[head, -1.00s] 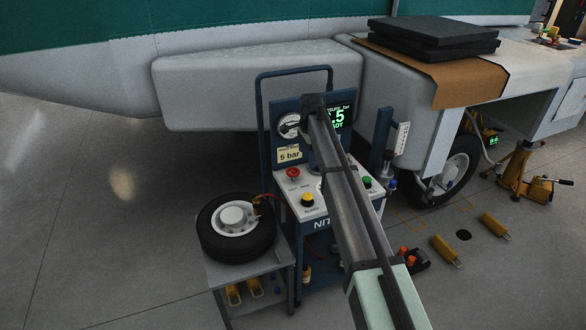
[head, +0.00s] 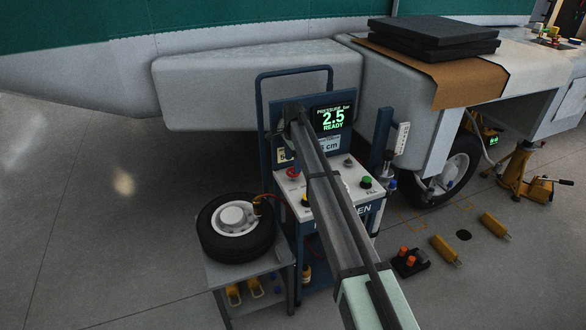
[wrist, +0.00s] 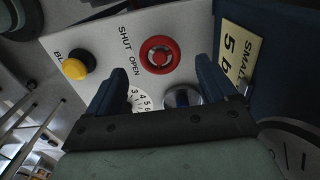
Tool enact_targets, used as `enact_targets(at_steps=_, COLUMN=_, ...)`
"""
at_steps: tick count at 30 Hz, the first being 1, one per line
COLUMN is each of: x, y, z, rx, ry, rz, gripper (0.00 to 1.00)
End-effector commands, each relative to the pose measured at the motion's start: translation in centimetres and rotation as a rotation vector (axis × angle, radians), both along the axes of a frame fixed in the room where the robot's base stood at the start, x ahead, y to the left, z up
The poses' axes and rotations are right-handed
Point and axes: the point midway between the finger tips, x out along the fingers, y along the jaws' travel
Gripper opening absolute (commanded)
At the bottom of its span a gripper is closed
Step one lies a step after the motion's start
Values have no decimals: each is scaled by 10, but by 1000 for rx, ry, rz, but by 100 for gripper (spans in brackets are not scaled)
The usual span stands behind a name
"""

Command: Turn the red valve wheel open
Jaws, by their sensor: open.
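The red valve wheel (wrist: 160,55) shows in the wrist view on a pale panel, beside the printed words SHUT and OPEN. It also shows in the head view (head: 292,173) on the blue nitrogen cart, partly beside my arm. My gripper (wrist: 163,78) is open and empty. Its two dark blue fingers point toward the wheel, which appears just beyond and between the fingertips. I cannot tell whether they touch it. In the head view my arm hides the gripper's fingers and part of the panel.
The cart's screen (head: 333,119) reads 2.5 READY. A green button (head: 366,182) is on the panel's right. A tyre (head: 236,228) lies on a small stand at left.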

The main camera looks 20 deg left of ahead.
Motion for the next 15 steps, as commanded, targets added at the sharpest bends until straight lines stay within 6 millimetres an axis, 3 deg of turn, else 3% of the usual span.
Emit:
enact_targets(at_steps=6, x=0, y=0, z=-27, rx=0, ry=0, rz=0, gripper=85)
enact_targets(at_steps=15, x=0, y=0, z=-38, rx=1, ry=-1, rz=0, gripper=85)
